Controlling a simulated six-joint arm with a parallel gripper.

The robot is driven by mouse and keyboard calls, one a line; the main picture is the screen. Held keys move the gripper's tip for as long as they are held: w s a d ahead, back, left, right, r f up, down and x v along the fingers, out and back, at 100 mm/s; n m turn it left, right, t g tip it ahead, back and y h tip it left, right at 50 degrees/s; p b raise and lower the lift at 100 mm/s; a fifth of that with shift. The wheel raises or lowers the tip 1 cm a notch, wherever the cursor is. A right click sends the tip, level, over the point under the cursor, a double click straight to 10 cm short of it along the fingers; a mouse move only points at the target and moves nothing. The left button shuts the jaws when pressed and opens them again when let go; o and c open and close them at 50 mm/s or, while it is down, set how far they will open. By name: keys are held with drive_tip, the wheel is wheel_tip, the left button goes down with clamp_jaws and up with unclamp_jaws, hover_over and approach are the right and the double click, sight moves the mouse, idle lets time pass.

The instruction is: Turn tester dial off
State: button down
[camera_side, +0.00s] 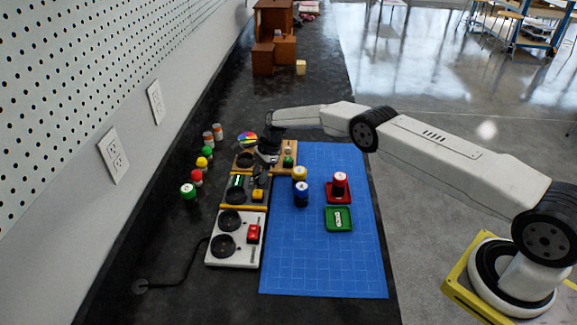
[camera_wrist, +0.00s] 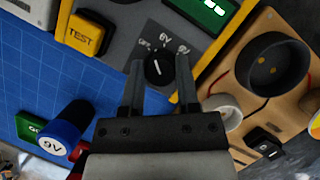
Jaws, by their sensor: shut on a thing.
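The tester is a dark grey panel (camera_wrist: 120,15) with yellow edges, a lit green display (camera_wrist: 212,7) and a yellow TEST button (camera_wrist: 85,35). Its round black dial (camera_wrist: 158,70) has a white mark, with OFF and voltage labels around its upper side. The mark points roughly upward in the wrist view; its exact setting is hard to tell. My gripper (camera_wrist: 160,64) has one finger on each side of the dial and is shut on it. In the side view, my gripper (camera_side: 261,170) is over the tester (camera_side: 232,196) and hides the dial.
A white panel (camera_side: 212,255) with two black round holders is nearer, and a wooden panel (camera_wrist: 222,75) is beyond. Several capped batteries stand left near the wall.

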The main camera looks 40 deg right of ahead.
drive_tip(key=shift+n, duration=0.4)
drive_tip(key=shift+c, duration=1.6)
unclamp_jaws()
drive_tip(key=shift+d+r, duration=0.1)
drive_tip(key=shift+r, duration=0.1)
drive_tip(key=v, duration=0.7)
drive_tip(key=shift+r, duration=0.25)
drive_tip(key=shift+w, duration=0.1)
